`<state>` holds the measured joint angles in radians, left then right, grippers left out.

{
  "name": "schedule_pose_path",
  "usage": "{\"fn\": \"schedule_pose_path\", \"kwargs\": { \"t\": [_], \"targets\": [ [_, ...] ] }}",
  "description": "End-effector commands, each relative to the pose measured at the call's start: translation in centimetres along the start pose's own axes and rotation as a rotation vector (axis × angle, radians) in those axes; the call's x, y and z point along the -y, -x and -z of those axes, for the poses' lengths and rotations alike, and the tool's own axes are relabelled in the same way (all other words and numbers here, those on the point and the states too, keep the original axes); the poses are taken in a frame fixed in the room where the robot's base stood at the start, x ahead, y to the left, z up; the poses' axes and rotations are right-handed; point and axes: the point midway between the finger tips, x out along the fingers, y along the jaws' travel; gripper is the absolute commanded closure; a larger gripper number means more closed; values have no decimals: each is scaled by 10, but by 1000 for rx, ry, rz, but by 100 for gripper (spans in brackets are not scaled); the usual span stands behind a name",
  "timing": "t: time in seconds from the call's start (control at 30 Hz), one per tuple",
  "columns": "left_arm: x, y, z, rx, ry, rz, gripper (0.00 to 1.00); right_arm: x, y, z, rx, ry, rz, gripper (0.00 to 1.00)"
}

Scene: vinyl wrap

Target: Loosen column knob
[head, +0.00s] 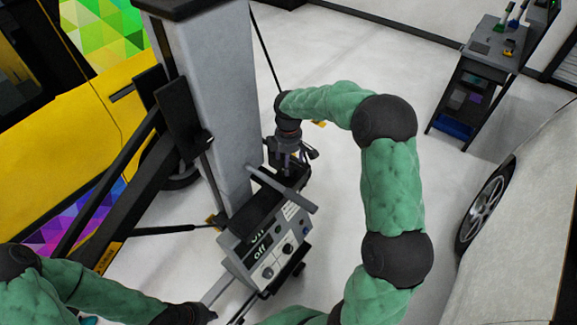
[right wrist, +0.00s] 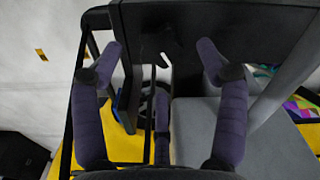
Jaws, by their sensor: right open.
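The grey column (head: 208,95) stands upright in the head view, with a control box (head: 268,245) marked "on" and "off" at its lower end. My right gripper (head: 290,160) points down beside the column, above the box. In the right wrist view my right gripper (right wrist: 163,65) is open, its purple fingers apart with a dark plate (right wrist: 215,35) behind them. I cannot clearly make out the column knob. My left gripper (head: 195,313) is at the bottom edge, at the end of a grey handle (head: 218,287); its fingers are too small and dark to read.
A yellow vehicle (head: 70,125) with colourful panels stands at the left. A white car (head: 530,220) is at the right. A dark tool cart (head: 478,75) stands at the back right. The pale floor between column and cart is mostly clear.

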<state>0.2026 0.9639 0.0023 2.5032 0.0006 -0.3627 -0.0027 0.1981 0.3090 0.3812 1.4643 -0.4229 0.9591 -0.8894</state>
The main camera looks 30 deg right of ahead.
Motion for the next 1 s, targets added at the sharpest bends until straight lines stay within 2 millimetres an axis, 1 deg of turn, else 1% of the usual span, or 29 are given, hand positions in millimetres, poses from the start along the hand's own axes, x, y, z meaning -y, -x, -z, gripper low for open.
{"fn": "schedule_pose_path", "kwargs": {
  "t": [0.03, 0.2, 0.3, 0.4, 0.6, 1.0],
  "targets": [
    [0, 0, 0, 0, 0, 0, 100, -1, 12, 0, -2, 0, -5, 26],
    [0, 0, 0, 0, 0, 0, 100, -1, 46, 1, -1, 0, -4, 26],
    [0, 0, 0, 0, 0, 0, 100, -1, 61, 0, -1, -1, -2, 26],
    [0, 0, 0, 0, 0, 0, 100, 0, 73, 0, 0, 0, -1, 26],
    [0, 0, 0, 0, 0, 0, 100, 0, 83, 0, 1, 1, 0, 26],
    [0, 0, 0, 0, 0, 0, 100, 0, 83, 0, 1, 0, 0, 26]
  ]
}}
